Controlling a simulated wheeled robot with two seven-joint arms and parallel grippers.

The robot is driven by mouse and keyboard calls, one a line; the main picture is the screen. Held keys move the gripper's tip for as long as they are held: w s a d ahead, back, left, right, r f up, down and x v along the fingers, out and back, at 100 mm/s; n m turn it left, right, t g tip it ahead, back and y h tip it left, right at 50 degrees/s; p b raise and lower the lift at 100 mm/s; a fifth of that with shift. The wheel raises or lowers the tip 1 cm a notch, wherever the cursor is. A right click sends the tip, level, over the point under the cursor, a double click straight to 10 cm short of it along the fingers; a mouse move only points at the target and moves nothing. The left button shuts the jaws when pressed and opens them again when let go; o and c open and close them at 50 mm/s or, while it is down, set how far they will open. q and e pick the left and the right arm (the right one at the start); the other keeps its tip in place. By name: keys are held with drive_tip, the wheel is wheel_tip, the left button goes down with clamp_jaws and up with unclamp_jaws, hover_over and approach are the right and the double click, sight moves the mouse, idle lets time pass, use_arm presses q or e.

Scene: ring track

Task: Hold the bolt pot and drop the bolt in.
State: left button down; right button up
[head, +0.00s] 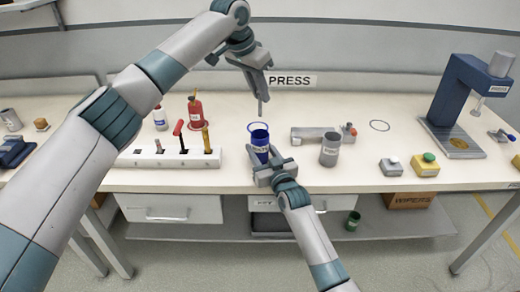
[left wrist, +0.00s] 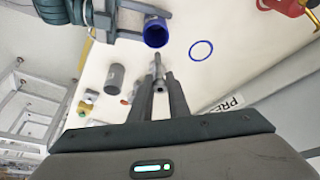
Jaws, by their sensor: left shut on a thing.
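The blue bolt pot (head: 260,146) stands upright near the middle of the table, its open mouth facing up; it also shows in the left wrist view (left wrist: 155,33). In the left wrist view the bolt (left wrist: 158,68) sticks out between the fingertips toward the pot's mouth. A blue ring mark (head: 257,126) lies on the table just behind the pot.
A white tool rack (head: 165,160) with upright tools is left of the pot. A grey cup (head: 330,150) and a grey device (head: 310,135) are to its right. A blue press (head: 455,105) stands far right.

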sight(259, 109)
use_arm(q)
drive_tip(key=shift+f, duration=3.55)
drive_tip(key=c, duration=1.6)
unclamp_jaws()
drive_tip(key=v, duration=1.2)
use_arm(e)
drive_tip(key=o, duration=1.1)
